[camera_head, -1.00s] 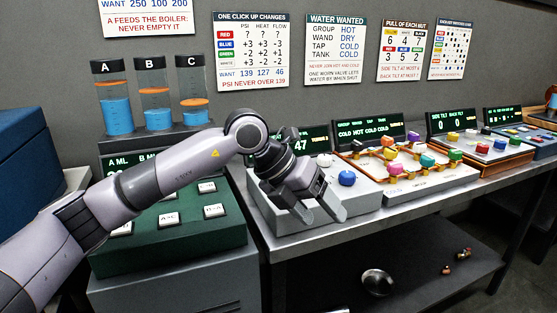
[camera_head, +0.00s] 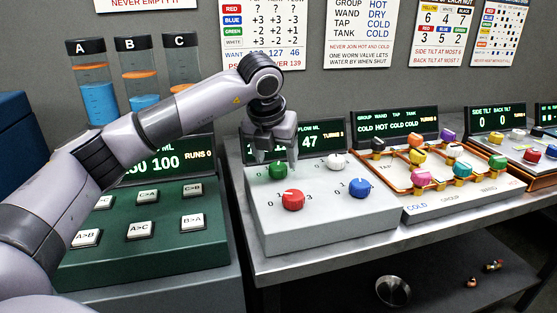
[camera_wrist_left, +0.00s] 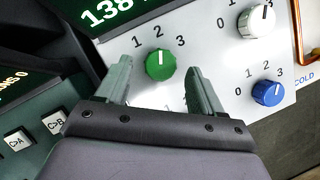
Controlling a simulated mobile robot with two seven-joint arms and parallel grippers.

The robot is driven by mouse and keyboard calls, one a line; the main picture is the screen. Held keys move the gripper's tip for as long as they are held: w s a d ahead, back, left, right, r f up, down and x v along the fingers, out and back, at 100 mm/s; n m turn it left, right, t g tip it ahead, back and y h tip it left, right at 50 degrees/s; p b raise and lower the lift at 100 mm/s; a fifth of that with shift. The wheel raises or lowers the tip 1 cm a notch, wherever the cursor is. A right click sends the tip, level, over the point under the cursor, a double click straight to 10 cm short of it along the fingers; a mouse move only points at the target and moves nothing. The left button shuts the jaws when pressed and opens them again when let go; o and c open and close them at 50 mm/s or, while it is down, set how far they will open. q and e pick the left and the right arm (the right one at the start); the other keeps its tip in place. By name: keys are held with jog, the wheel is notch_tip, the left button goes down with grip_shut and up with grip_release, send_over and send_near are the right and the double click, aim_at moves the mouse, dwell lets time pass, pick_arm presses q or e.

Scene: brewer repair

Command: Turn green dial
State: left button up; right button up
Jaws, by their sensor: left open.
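The green dial (camera_head: 278,170) sits at the back left of the grey dial box (camera_head: 330,225). My right gripper is not in view.
On the same box are a red dial (camera_head: 293,200), a white dial (camera_head: 336,161) and a blue dial (camera_head: 360,187). A green button panel (camera_head: 150,250) stands to the left. A board with colourful valves (camera_head: 430,185) stands to the right. A display (camera_head: 320,140) rises behind the dials.

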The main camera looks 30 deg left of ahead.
pick_arm(q)
jog(key=shift+x, duration=1.25)
jog(key=c, duration=1.1)
jog(key=shift+o, duration=0.2)
